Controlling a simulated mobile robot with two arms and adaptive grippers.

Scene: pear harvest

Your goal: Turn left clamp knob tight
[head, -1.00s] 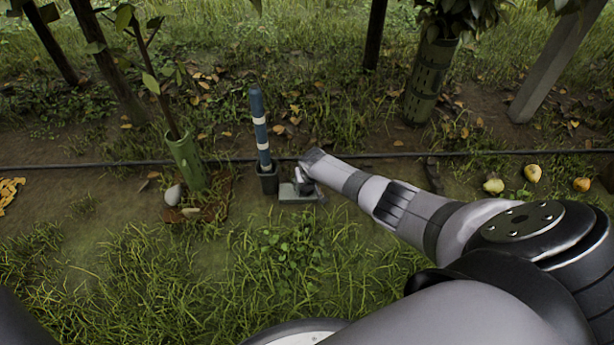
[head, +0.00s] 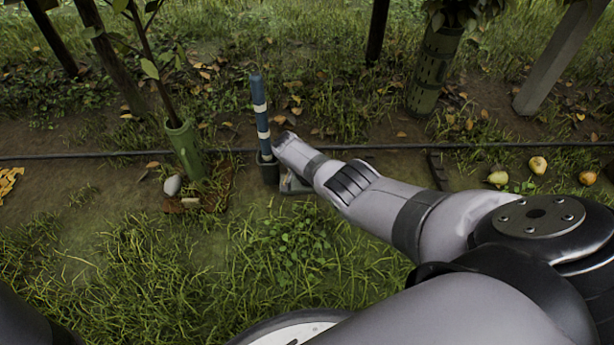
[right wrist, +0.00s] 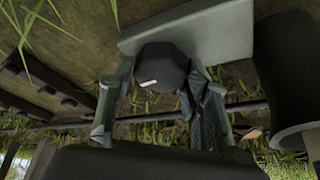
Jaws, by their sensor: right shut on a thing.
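A dark, many-sided clamp knob (right wrist: 162,62) with a short white mark shows in the right wrist view, in front of a pale grey plate (right wrist: 215,32). My right gripper (right wrist: 160,76) has one finger on each side of the knob and is shut on it. In the head view my right forearm and wrist cover the knob and the fingertips. Only a bit of the grey clamp base (head: 291,186) shows below the wrist. My left gripper is in neither view.
A blue post with white bands (head: 259,105) stands in a black holder (head: 268,170) just left of the wrist. A dark hose (head: 400,147) runs across the ground. Pears (head: 538,165) lie right.

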